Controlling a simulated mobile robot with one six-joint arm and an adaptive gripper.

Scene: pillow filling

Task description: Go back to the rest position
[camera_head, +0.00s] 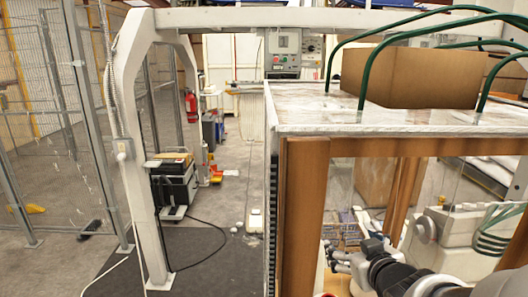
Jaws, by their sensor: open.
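My gripper (334,258) shows low in the head view, right of centre, at the end of my grey and black arm, which comes in from the bottom right corner. It is open, and I see nothing between its fingers. It is seen below the table top, between the wooden legs. No pillow or filling can be made out in this view.
A table or box frame (303,215) with wooden posts and a pale top stands close on the right. A brown carton (420,78) and green hoses (368,72) are on top. A white arch post (140,190), a wire fence (45,90) and a black cart (173,185) stand left.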

